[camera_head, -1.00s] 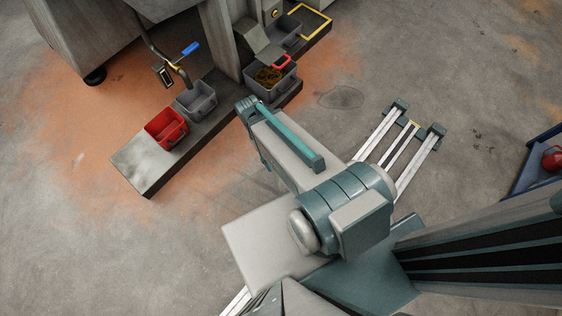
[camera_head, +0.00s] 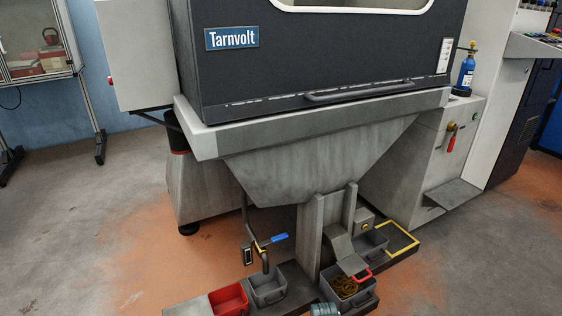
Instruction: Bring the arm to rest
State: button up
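Only a small teal tip of my arm (camera_head: 325,309) shows at the bottom edge of the head camera view, just in front of the bins. The rest of my arm is outside the picture. My gripper cannot be made out, so its fingers and anything in them are hidden from me.
A dark machine labelled Tarnvolt (camera_head: 330,60) stands over a grey hopper (camera_head: 315,165). Below are a blue-handled valve (camera_head: 278,238), a red bin (camera_head: 228,299), a grey bin (camera_head: 267,289) and a bin with brown contents (camera_head: 349,289). Open floor (camera_head: 120,230) lies left.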

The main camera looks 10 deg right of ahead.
dwell(0.9)
jog(key=s+r+t+p, duration=0.2)
jog(key=r+p, duration=0.6)
jog(key=p, duration=0.9)
jog(key=s+r+t+p, duration=0.1)
jog(key=s+r+p, duration=0.3)
jog(key=p, duration=1.4)
notch_tip(320, 180, up, 4)
jog(key=shift+s+f+t, duration=0.1)
jog(key=shift+s+t, duration=0.3)
